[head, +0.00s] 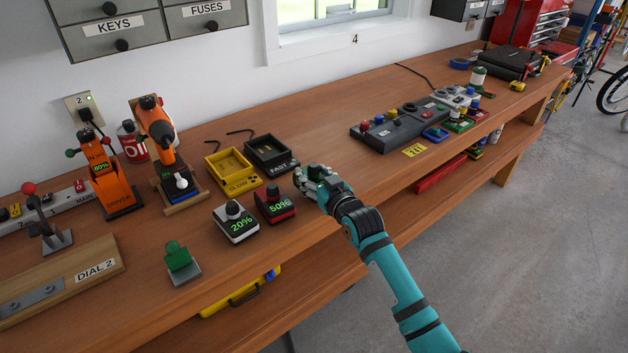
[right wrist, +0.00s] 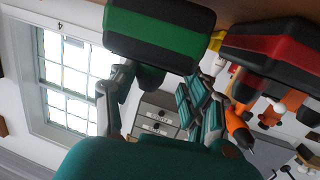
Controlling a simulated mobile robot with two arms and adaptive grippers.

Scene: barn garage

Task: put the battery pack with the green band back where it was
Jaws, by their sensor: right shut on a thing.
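My right gripper (head: 310,183) is low over the bench, just right of the red-banded battery pack (head: 275,205) marked 50%. In the right wrist view, its fingers (right wrist: 160,100) are shut on a dark battery pack with a green band (right wrist: 155,38). I cannot tell whether that pack touches the bench; in the head view the gripper mostly hides it. The red-banded pack shows close beside it in the right wrist view (right wrist: 270,50). A white-banded pack (head: 237,223) marked 20% stands further left. Behind are a yellow charger (head: 213,163) marked SLOW and a black charger (head: 270,142), both empty. My left gripper is not in view.
A green-knobbed block (head: 180,258) stands near the front edge. Orange drivers (head: 105,185) stand at left. A grey control box (head: 395,130) and a yellow tag (head: 415,151) lie to the right. Bench (head: 320,118) is clear behind the gripper.

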